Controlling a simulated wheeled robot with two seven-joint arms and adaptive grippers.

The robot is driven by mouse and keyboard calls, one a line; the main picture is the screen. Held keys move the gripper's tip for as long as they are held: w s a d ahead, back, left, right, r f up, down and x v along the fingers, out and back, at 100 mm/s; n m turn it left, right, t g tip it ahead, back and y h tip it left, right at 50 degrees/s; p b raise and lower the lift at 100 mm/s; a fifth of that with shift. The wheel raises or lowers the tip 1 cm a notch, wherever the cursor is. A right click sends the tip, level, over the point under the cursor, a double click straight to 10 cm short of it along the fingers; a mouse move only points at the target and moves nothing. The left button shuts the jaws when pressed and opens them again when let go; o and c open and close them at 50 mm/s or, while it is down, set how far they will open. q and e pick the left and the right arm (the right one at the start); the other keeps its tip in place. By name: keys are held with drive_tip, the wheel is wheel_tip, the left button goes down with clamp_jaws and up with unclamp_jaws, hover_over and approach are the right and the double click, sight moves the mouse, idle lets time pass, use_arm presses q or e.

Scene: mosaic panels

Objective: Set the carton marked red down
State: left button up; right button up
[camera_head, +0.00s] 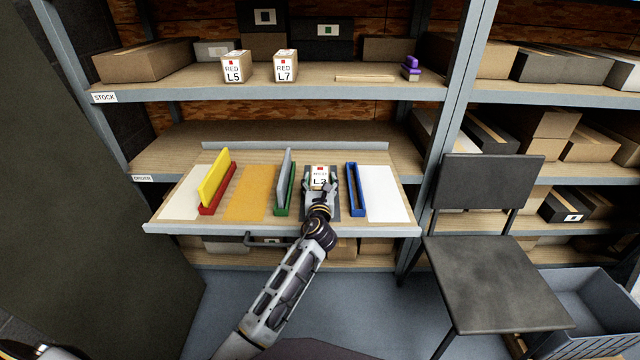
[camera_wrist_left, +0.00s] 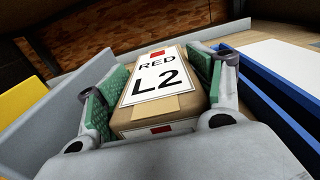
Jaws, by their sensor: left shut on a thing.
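The carton marked RED L2 (camera_head: 320,176) is a brown box with a white label and a red square. My left gripper (camera_head: 320,190) is shut on it, over the dark grey patch (camera_head: 315,212) of the pull-out shelf. In the left wrist view the carton (camera_wrist_left: 160,92) sits between the two green-padded fingers (camera_wrist_left: 158,95), label up. I cannot tell whether its underside touches the patch. My right gripper is not in view.
A grey panel (camera_head: 284,168) in a green holder stands left of the carton, and an empty blue holder (camera_head: 354,190) stands right. A yellow panel (camera_head: 214,180) stands in a red holder (camera_head: 217,202). Cartons L5 (camera_head: 236,68) and L7 (camera_head: 285,67) stand on the shelf above.

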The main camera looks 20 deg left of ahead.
use_arm(q)
drive_tip(key=shift+r, duration=0.1)
drive_tip(key=o, duration=1.7)
drive_tip(key=shift+s, duration=0.1)
